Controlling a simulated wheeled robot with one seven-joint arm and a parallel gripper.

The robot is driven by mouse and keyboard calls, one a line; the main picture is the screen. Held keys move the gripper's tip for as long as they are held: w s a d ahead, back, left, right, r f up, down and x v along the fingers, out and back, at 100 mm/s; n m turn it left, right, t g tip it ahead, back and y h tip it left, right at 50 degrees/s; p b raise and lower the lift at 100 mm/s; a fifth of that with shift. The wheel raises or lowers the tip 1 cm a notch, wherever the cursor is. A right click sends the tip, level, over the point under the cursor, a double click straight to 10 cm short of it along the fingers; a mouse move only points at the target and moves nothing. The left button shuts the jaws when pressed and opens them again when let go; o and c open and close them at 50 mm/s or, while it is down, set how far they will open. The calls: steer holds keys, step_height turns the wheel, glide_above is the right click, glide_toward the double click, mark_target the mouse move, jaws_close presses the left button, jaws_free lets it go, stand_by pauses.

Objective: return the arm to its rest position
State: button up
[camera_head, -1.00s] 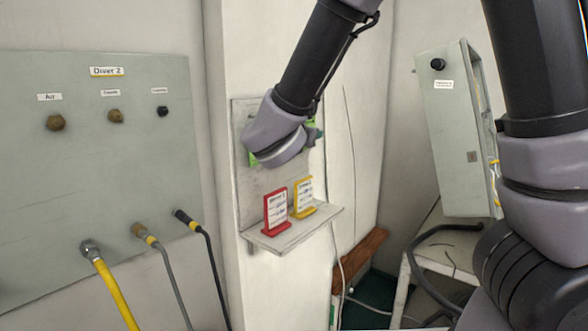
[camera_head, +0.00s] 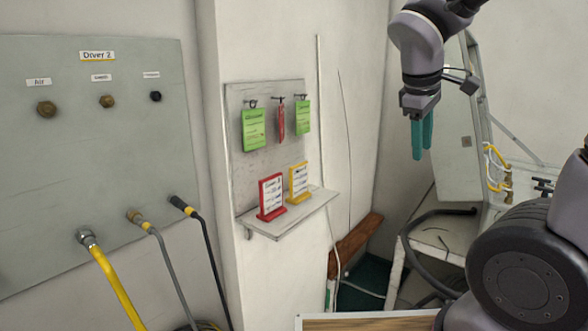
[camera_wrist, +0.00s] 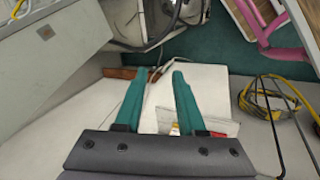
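My gripper (camera_head: 421,152) hangs fingers down at the upper right in the head view, well clear to the right of the tag board (camera_head: 236,180). Its two teal fingers also show in the wrist view (camera_wrist: 166,74), apart with nothing between them. On the board hang a left green tag (camera_head: 255,131), a red tag seen nearly edge-on (camera_head: 281,122) and a right green tag (camera_head: 303,117). On the shelf (camera_head: 300,217) below stand a red-framed card (camera_head: 271,197) and a yellow-framed card (camera_head: 299,183), both upright.
The Diver 2 panel (camera_head: 90,180) with hoses fills the left. An open grey cabinet (camera_head: 456,150) stands behind my gripper at right, above a white table (camera_head: 440,248) with a dark hose. A wooden plank (camera_head: 357,243) leans low by the wall. Open air separates gripper and board.

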steer(key=s+a+r+m+t+y, duration=0.1)
steer(key=s+r+m+t+y, duration=0.2)
steer(key=m, duration=0.9)
step_height(320, 180, up, 5)
steer(key=shift+s+a+f+t+y, duration=0.2)
steer(key=shift+s+a+t+y, duration=0.2)
steer(key=shift+s+y, duration=0.7)
